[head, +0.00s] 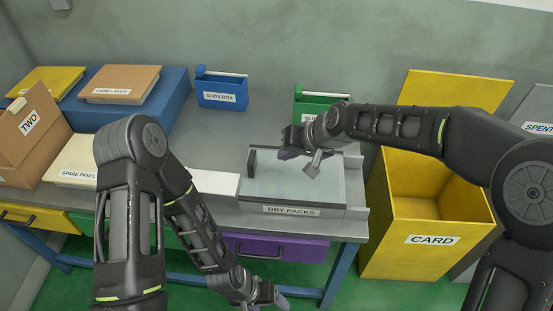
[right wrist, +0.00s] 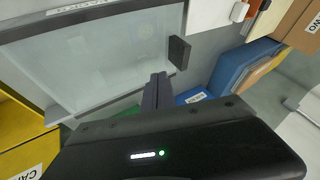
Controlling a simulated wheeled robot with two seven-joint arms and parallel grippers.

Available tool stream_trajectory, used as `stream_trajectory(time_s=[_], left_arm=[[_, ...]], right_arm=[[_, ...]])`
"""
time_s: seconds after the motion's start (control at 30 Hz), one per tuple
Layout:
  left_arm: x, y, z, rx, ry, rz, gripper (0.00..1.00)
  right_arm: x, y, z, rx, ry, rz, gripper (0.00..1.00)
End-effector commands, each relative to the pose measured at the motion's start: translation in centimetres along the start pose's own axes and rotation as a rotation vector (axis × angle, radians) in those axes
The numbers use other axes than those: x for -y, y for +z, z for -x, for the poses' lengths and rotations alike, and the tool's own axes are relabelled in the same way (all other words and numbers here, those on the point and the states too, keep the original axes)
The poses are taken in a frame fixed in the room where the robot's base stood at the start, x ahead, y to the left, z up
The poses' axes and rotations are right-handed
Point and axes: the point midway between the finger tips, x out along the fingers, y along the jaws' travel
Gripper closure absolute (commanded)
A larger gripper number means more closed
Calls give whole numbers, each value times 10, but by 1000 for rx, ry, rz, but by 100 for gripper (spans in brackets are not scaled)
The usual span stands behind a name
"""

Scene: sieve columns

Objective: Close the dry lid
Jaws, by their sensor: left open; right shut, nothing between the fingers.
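The dry packs box (head: 290,211) stands on the grey bench, its label facing me. A pale see-through lid (head: 262,187) covers the area inside its rim, with an upright dark handle (head: 251,161) near its left end. The lid (right wrist: 110,50) and the handle (right wrist: 179,52) also show in the right wrist view. My right gripper (head: 290,152) is shut and empty over the back part of the box, right of the handle. Its fingers (right wrist: 157,92) look apart from the handle. My left gripper (head: 271,297) is open and low, in front of the bench.
A white block (head: 212,182) sits left of the box. A blue slide box (head: 221,93) and a green box (head: 318,103) stand behind. A yellow open card bin (head: 432,240) stands right of the bench. A purple drawer (head: 275,248) is below the bench top.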

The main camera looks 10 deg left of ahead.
Motion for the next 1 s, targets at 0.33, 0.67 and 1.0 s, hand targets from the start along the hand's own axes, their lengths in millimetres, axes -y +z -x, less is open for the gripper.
stream_trajectory(time_s=[0.33, 0.67, 1.0], left_arm=[[1, 0, -4, 0, 1, -1, 30], [1, 0, -3, 0, 1, -1, 30], [1, 0, -3, 0, 0, -1, 30]], right_arm=[[-2, 0, 44, -1, 3, -1, 100], [-2, 0, 45, 0, 3, -2, 100], [-2, -1, 45, 0, 3, -2, 100]])
